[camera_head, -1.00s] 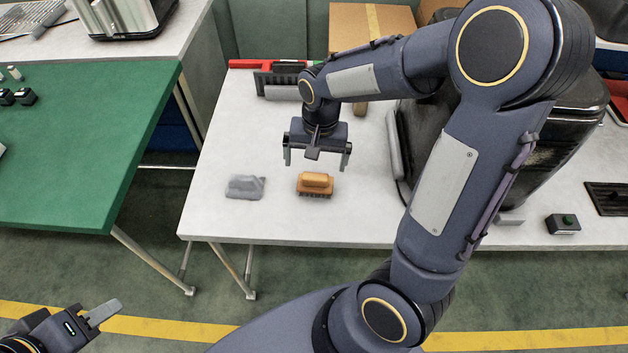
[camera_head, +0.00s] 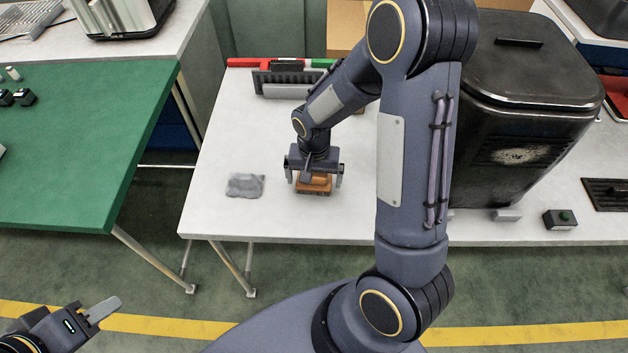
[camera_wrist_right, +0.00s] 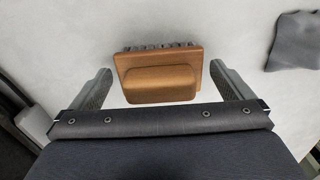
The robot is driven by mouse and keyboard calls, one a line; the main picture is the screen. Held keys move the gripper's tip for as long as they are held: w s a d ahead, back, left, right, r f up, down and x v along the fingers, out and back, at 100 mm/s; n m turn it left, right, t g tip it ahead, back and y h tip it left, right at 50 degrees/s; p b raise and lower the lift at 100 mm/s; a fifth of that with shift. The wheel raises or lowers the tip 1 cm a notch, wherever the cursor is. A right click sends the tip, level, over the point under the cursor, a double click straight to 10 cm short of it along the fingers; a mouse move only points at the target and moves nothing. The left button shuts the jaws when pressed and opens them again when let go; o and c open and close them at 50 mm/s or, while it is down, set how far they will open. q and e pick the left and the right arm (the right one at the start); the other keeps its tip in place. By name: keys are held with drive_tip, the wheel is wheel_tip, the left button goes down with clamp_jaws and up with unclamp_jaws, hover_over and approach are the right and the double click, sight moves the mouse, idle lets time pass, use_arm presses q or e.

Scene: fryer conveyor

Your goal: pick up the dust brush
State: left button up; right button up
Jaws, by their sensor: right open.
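The dust brush (camera_head: 314,187) is a small orange-brown wooden block with dark bristles, lying on the white table. My right gripper (camera_head: 315,182) is over it, open, with one finger on each side. In the right wrist view the brush (camera_wrist_right: 160,82) lies between the two grey fingertips of the gripper (camera_wrist_right: 163,84), with gaps visible on both sides. The gripper partly covers the brush in the head view. My left gripper (camera_head: 103,309) is at the lower left, far from the table; its fingers overlap, so its opening is unclear.
A crumpled grey cloth (camera_head: 245,186) lies left of the brush, and shows in the wrist view (camera_wrist_right: 294,42). A black fryer-like machine (camera_head: 520,110) stands to the right. A dark rack-like item (camera_head: 285,88) lies at the back. The table's front edge is bare.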

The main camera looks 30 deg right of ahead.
drive_tip(key=c, duration=0.9)
drive_tip(key=shift+c, duration=0.2)
drive_tip(key=shift+r, duration=0.1)
drive_tip(key=shift+r, duration=0.25)
wheel_tip(320, 180, up, 2)
drive_tip(key=shift+w+r, duration=0.1)
drive_tip(key=shift+r, duration=0.05)
drive_tip(key=s+d+r, duration=0.6)
drive_tip(key=s+r, duration=0.4)
drive_tip(key=s, duration=0.2)
drive_tip(key=shift+s+b, duration=0.3)
drive_tip(key=shift+s, duration=0.1)
drive_tip(key=shift+d, duration=0.1)
